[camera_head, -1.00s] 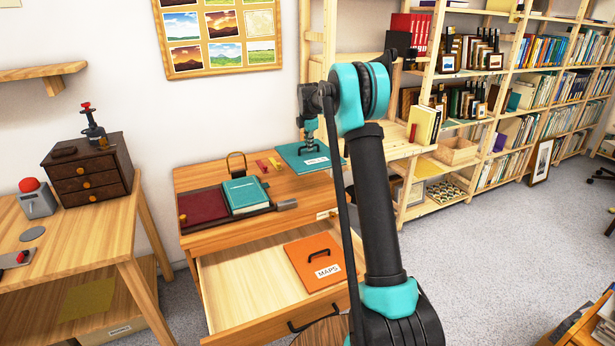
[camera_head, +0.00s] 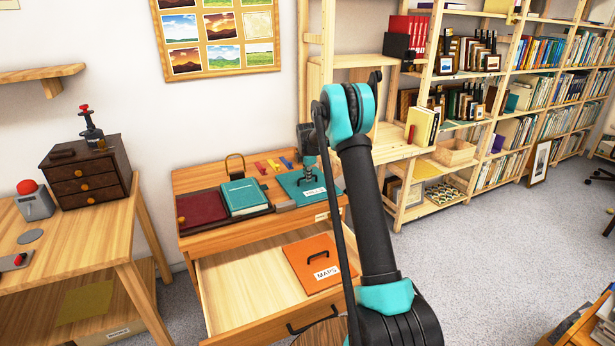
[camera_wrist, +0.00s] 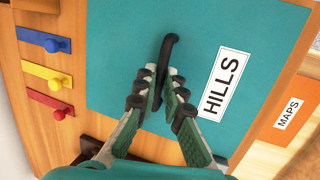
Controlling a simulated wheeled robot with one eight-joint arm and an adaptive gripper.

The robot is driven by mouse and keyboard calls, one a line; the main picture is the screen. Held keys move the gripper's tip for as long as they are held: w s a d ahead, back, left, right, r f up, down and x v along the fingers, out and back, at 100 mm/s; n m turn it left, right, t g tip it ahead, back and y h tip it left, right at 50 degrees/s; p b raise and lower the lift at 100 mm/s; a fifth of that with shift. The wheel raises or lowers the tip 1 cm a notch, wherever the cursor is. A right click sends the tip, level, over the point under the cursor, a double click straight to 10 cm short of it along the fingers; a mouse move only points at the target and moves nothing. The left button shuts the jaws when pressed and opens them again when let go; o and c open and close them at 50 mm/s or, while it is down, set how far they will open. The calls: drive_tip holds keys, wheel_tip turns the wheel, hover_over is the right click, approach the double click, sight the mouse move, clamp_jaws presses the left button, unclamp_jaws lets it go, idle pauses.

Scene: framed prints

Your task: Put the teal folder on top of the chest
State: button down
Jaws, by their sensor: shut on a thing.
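The teal folder (camera_head: 297,180), labelled HILLS, is flat over the right part of the top of the wooden chest (camera_head: 192,242). I cannot tell whether it rests on the top or hovers just above it. In the wrist view the folder (camera_wrist: 120,30) fills the middle, with a black handle (camera_wrist: 169,45). My gripper (camera_wrist: 160,78) is shut on that handle; in the head view my gripper (camera_head: 309,183) is partly hidden behind my arm.
The chest's drawer (camera_head: 225,290) is open, with an orange MAPS folder (camera_head: 312,262) inside. A maroon folder (camera_head: 200,208) and a teal book (camera_head: 243,195) lie left on the top. Red (camera_head: 260,168), yellow (camera_head: 273,165) and blue (camera_head: 286,162) pegs sit behind.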

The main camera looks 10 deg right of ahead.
drive_tip(key=c, duration=1.6)
unclamp_jaws()
drive_tip(key=shift+r, duration=0.1)
drive_tip(key=d+v, duration=0.1)
drive_tip(key=v, duration=1)
drive_tip(key=s+r+m, duration=0.3)
drive_tip(key=s+m, duration=0.2)
drive_tip(key=s, duration=0.6)
drive_tip(key=s+d+f+m, duration=0.1)
drive_tip(key=s+f+m, duration=0.2)
drive_tip(key=s, duration=1)
drive_tip(key=s+d+f+m, duration=0.1)
drive_tip(key=s+f+m, duration=0.2)
drive_tip(key=s+m, duration=0.5)
drive_tip(key=s+d+f+m, duration=0.1)
drive_tip(key=s+f+m, duration=0.2)
drive_tip(key=s, duration=1.7)
drive_tip(key=shift+s+d+m+t+y, duration=0.1)
drive_tip(key=shift+d+m+t+y, duration=0.05)
drive_tip(key=shift+m, duration=0.45)
drive_tip(key=shift+s+d+m+t+y, duration=0.1)
drive_tip(key=shift+d+m+t+y, duration=0.05)
drive_tip(key=shift+m, duration=0.45)
